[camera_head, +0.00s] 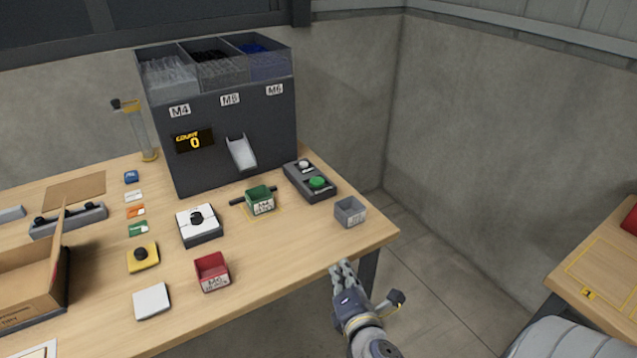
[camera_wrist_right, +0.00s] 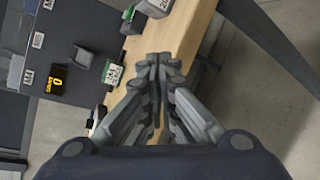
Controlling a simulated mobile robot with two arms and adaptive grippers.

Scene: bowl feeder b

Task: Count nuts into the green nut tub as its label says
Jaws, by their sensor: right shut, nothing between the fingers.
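The green nut tub (camera_head: 260,201) stands on the table below the chute (camera_head: 241,152) of the dark feeder (camera_head: 233,122). Its label is too small to read surely; it also shows in the right wrist view (camera_wrist_right: 112,72). A control box (camera_head: 310,181) with a green and a white button sits right of the tub. My right gripper (camera_head: 341,268) is shut and empty, off the table's front right edge; it fills the middle of the right wrist view (camera_wrist_right: 157,62). My left gripper is not seen.
A red tub (camera_head: 211,272) and a grey tub (camera_head: 350,212) stand on the table (camera_head: 250,297). A white box with a black knob (camera_head: 199,225), a yellow block (camera_head: 143,257) and a white pad (camera_head: 151,301) lie left. An open carton (camera_head: 62,262) is far left.

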